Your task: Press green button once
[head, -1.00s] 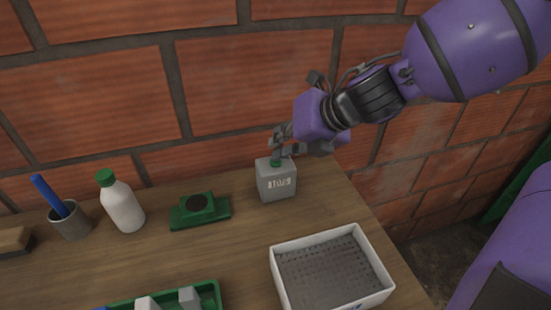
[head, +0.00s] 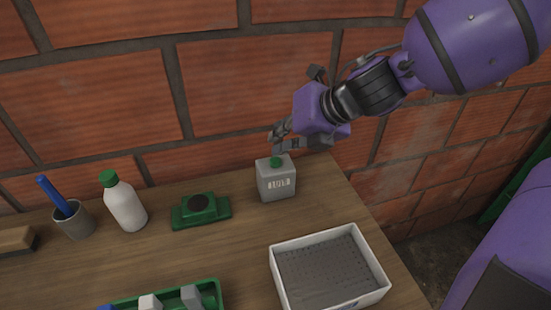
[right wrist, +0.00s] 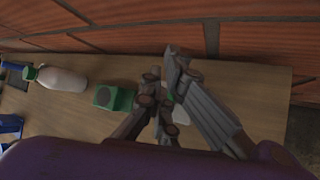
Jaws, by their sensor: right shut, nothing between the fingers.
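A small grey box (head: 277,183) with a dark-lettered white label stands at the back right of the wooden table. A round green button (head: 276,162) sits on its top. My right gripper (head: 277,149) is shut and empty. Its fingertips are just above the button, with what looks like a small gap. In the right wrist view the shut fingers (right wrist: 172,75) hide most of the box and button. My left gripper is not in view.
On the table (head: 240,250) stand a green device with a black disc (head: 199,204), a green-capped white bottle (head: 124,205), a cup with a blue pen (head: 74,222), a white tray (head: 280,283) and a green holder (head: 218,297). A brick wall (head: 90,100) rises close behind.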

